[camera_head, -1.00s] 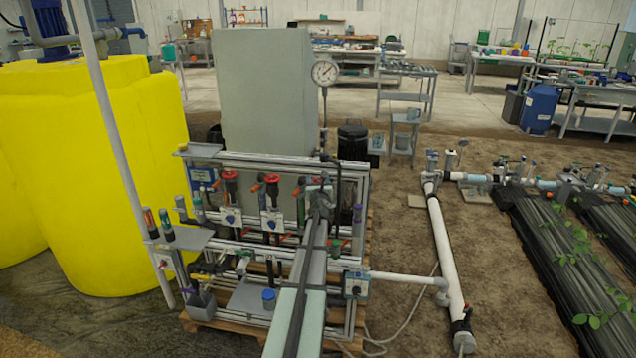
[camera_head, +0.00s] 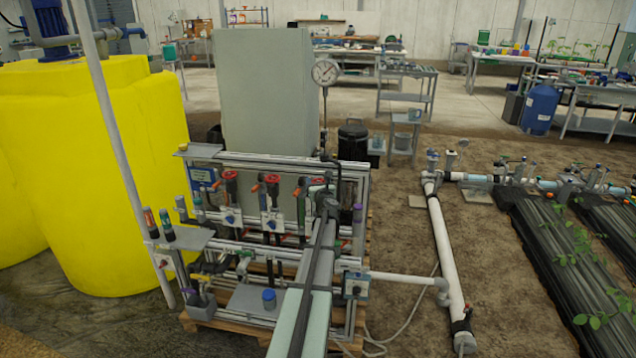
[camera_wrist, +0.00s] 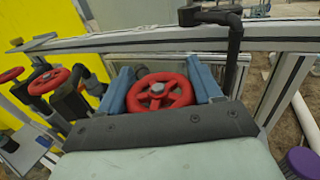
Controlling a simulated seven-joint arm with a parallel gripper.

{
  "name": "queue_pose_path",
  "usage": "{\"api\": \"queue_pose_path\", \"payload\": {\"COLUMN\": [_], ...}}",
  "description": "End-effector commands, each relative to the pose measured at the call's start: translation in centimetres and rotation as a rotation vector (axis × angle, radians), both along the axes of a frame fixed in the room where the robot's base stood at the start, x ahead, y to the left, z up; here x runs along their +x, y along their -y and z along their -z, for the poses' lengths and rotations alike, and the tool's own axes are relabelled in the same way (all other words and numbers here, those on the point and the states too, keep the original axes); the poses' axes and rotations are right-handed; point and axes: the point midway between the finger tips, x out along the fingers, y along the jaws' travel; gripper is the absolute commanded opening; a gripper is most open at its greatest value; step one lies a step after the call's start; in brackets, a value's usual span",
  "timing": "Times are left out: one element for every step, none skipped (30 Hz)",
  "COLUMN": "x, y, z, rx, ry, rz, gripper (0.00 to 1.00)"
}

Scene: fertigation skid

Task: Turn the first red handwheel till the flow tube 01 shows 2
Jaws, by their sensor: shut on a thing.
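A red handwheel (camera_wrist: 160,91) with spokes and a grey hub sits between the two blue fingers of my gripper (camera_wrist: 161,86) in the wrist view. The fingers lie at its left and right rim, and the gripper is shut on it. In the head view my gripper (camera_head: 322,190) is at the right end of the row, and my arm mostly hides this wheel. Two more red handwheels stand to the left, the middle one (camera_head: 271,179) and the far-left one (camera_head: 230,176). I cannot make out flow tube 01 or its reading.
An aluminium frame rail (camera_wrist: 150,39) runs just behind the held wheel, with a black bent pipe (camera_wrist: 234,48) close to the right finger. A purple cap (camera_wrist: 303,161) is at lower right. A grey cabinet (camera_head: 265,90) and yellow tank (camera_head: 110,180) stand behind and left.

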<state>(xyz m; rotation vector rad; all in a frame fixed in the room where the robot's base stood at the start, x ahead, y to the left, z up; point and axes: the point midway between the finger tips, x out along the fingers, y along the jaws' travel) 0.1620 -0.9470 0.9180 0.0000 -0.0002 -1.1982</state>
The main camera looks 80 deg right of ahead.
Motion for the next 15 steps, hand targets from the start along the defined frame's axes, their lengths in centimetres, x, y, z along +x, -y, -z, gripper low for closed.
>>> {"api": "queue_pose_path", "payload": {"x": [-0.05,-0.04,0.00,0.00,0.02,0.00,0.02,0.01,0.05,0.09,0.14,0.17,0.18,0.22,0.30], "y": [0.03,0.03,0.02,0.02,0.02,0.02,0.02,0.03,0.04,0.04,0.05,0.07,0.07,0.04,0.01], "z": [0.13,0.14,0.14,0.14,0.15,0.15,0.16,0.16,0.17,0.18,0.17,0.19,0.19,0.19,0.20], "rx": [0.002,0.002,0.001,0.002,0.001,0.001,0.002,0.001,0.001,0.002,0.002,0.002,0.003,0.002,0.002], "ry": [-0.001,-0.001,-0.002,-0.001,-0.002,-0.002,-0.001,-0.002,-0.002,-0.002,-0.001,-0.002,-0.001,-0.002,-0.002], "rz": [-0.015,-0.026,-0.041,-0.053,-0.066,-0.084,-0.100,-0.117,-0.144,-0.166,-0.192,-0.229,-0.259,-0.288,-0.327], "gripper": [0.34,0.34,0.34,0.34,0.34,0.34,0.34,0.34,0.34,0.34,0.34,0.34,0.34,0.34,0.34]}}
